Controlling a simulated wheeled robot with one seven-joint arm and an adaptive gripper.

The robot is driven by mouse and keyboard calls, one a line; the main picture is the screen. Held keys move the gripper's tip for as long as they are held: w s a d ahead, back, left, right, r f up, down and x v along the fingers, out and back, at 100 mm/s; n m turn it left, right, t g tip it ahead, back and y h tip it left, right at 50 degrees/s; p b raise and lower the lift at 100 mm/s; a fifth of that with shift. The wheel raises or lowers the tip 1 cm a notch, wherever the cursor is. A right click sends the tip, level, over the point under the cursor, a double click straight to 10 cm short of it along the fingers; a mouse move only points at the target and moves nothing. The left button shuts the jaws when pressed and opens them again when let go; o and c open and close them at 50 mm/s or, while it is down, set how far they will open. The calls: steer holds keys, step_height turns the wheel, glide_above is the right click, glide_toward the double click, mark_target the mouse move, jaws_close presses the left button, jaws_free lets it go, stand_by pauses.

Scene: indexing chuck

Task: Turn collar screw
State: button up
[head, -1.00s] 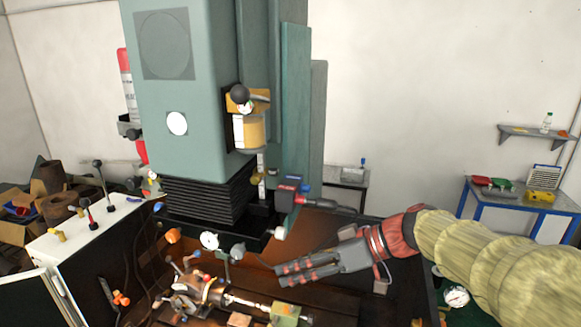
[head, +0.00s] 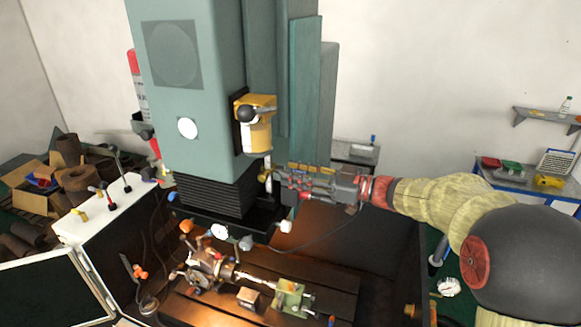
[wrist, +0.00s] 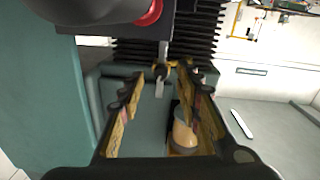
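My gripper (head: 274,178) reaches left in the head view, with its tips at the grey vertical rod (head: 268,160) below the yellow housing (head: 257,134) on the machine column. In the wrist view my gripper (wrist: 168,82) has its two fingers apart, with yellowish pads facing each other. The rod (wrist: 162,54) and a small brass-coloured piece (wrist: 173,64) show between or just beyond the tips. I cannot tell whether this piece is the collar screw or whether a finger touches it. The indexing chuck (head: 208,268) sits low on the machine table, clear of my gripper.
The green column (head: 178,100) and black bellows (head: 215,197) stand close left of my gripper. A small green block (head: 290,298) is on the table (head: 330,285) below. A white control cabinet (head: 98,212) stands at the left. There is open space to the right of the column.

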steer(key=shift+w+a, duration=0.25)
steer(key=shift+a, duration=0.45)
steer(key=c, duration=0.3)
jaws_close()
